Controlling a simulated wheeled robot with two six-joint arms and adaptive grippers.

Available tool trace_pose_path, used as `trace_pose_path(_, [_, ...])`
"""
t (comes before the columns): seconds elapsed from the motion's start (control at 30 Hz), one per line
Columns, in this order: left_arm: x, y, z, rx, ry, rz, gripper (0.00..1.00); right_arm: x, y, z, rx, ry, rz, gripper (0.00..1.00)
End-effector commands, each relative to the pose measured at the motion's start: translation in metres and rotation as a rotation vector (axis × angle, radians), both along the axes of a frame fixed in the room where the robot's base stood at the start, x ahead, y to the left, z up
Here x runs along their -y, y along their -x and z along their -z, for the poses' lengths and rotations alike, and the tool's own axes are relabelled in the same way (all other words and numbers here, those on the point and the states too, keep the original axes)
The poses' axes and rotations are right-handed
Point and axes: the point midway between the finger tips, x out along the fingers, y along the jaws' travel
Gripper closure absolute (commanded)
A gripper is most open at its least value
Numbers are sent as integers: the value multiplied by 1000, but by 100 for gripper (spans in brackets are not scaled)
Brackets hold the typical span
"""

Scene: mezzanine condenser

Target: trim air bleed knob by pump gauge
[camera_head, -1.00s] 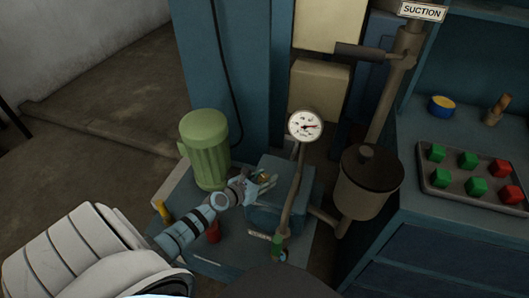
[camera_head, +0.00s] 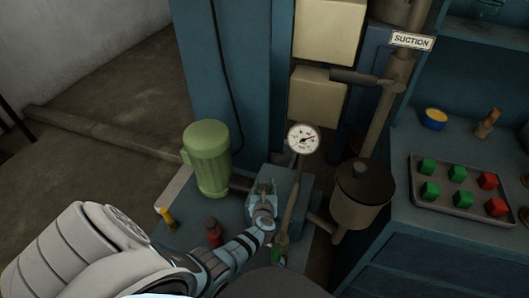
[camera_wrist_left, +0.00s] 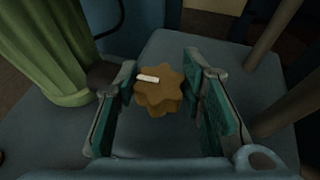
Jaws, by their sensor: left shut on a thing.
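The air bleed knob (camera_wrist_left: 158,97) is a brass-brown, lobed knob with a white mark on its top, on top of the blue pump block (camera_head: 292,187). My left gripper (camera_head: 263,187) is over the block and shut on the knob, with its teal-padded fingers (camera_wrist_left: 168,105) on either side of it. The gripper hides the knob in the head view. The pump gauge (camera_head: 303,139) has a white round face and stands just behind the block on a thin pipe. Its needle points to the upper right; the numbers are too small to read. My right gripper is not in view.
A green motor (camera_head: 207,160) stands left of the block, and a brown lidded pot (camera_head: 362,195) stands to its right. A red bottle-like part (camera_head: 213,233) is close to my left arm. A tray (camera_head: 447,205) of green and red pieces lies on the bench at right.

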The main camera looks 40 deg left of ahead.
Motion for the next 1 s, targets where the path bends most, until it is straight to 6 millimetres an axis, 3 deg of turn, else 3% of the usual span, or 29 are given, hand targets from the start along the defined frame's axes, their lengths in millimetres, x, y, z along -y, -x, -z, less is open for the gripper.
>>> trace_pose_path(0.43, [0,0,-1,0,-1,-9,92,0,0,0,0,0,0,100])
trace_pose_path(0.47, [0,0,-1,0,-1,-9,61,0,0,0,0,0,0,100])
trace_pose_path(0.57, [0,0,-1,0,-1,-9,45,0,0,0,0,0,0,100])
trace_pose_path(1.0, [6,7,-3,2,0,-10,43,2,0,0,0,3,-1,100])
